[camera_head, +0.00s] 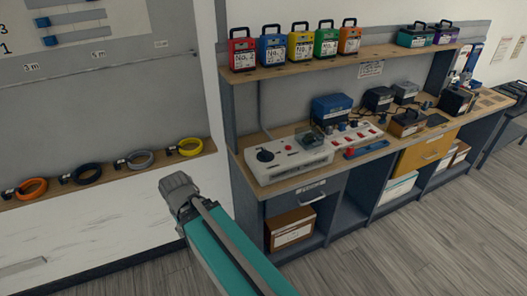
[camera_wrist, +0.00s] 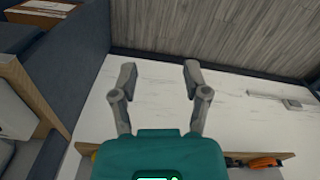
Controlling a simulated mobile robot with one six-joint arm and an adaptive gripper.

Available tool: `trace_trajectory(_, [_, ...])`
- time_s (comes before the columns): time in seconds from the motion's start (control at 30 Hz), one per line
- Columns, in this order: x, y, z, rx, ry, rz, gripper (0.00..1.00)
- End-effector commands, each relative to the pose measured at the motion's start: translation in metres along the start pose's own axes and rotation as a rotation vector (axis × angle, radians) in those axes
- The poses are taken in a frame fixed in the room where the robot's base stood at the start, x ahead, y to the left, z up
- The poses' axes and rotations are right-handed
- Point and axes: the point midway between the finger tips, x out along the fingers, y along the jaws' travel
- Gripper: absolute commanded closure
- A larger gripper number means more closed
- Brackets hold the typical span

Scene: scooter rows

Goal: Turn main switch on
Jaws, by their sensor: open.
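A white control box (camera_head: 290,160) stands at the left end of the workbench, with a round black knob (camera_head: 265,156) on its left part. Its markings are too small to read, so I cannot tell whether the knob is the main switch or which way it is set. A white strip with red switches (camera_head: 352,136) is beside it to the right. My gripper (camera_wrist: 159,72) is open and empty in the wrist view, apart from the box, with the white wall and floor beyond its fingers. I cannot make out its fingers in the head view.
The workbench (camera_head: 330,163) also holds a blue unit (camera_head: 333,108) and several dark boxes. Several coloured cases stand on the shelf (camera_head: 290,72) above. Coloured rings lie on a wall ledge (camera_head: 110,178) at left. The floor (camera_head: 400,240) before the bench is clear.

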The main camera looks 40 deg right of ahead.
Motion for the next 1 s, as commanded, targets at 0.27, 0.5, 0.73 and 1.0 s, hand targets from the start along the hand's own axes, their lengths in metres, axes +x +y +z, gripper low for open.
trace_trajectory(0.27, [-0.006,0.013,-0.012,0.01,0.015,-0.007,0.4])
trace_trajectory(0.5, [-0.023,0.064,-0.044,0.047,0.064,-0.022,0.4])
trace_trajectory(0.73, [-0.044,0.134,-0.08,0.088,0.138,-0.033,0.4])
trace_trajectory(1.0, [-0.07,0.231,-0.109,0.14,0.23,-0.025,0.4])
